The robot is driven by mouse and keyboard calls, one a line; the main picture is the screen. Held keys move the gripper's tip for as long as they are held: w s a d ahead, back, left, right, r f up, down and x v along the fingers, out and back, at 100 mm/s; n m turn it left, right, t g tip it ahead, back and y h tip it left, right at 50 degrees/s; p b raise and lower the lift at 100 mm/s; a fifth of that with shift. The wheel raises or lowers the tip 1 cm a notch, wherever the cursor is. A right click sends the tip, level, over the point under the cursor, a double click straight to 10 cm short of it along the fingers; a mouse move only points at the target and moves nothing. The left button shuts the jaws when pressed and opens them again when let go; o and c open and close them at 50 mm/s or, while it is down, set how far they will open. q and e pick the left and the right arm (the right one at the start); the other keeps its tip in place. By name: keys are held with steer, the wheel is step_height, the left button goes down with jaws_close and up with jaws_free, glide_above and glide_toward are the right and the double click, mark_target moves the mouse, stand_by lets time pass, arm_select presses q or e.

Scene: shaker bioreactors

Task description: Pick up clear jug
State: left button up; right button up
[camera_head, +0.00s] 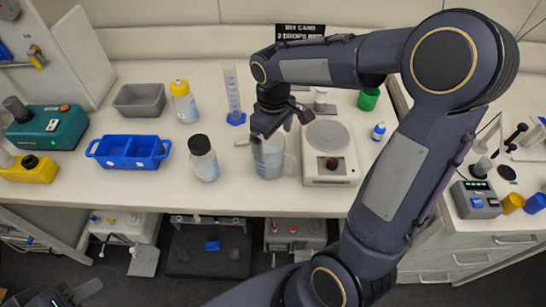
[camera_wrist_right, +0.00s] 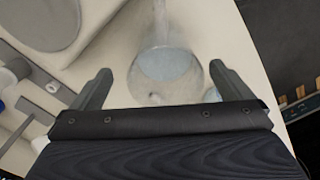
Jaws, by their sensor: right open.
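The clear jug (camera_head: 268,160) stands upright on the white bench, left of the balance, with its handle toward the right. My right gripper (camera_head: 281,122) is right above it, pointing down, and partly covers its rim. In the right wrist view the jug (camera_wrist_right: 168,66) shows between the two spread fingers, with bluish-clear walls. The fingers are open, and I see no clear contact with the jug. My left gripper (camera_head: 68,295) is only partly in view at the bottom left corner, far from the jug, and its jaw state is unclear.
The balance (camera_head: 330,172) stands close right of the jug. A dark-capped bottle (camera_head: 203,160) is to the left, a graduated cylinder (camera_head: 233,100) behind. A blue tray (camera_head: 128,151), grey bin (camera_head: 139,99) and yellow-capped bottle (camera_head: 184,103) stand further left. The bench front before the jug is clear.

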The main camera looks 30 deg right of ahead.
mark_target(276, 160)
steer(key=f, duration=0.2)
steer(key=f+p, duration=0.1)
steer(key=f, duration=0.2)
steer(key=shift+s+a+f, duration=0.2)
steer(key=shift+f, duration=0.15)
steer(key=shift+w+f, duration=0.1)
steer(key=shift+f, duration=0.3)
steer(key=shift+r, duration=0.1)
steer(key=c, duration=1.3)
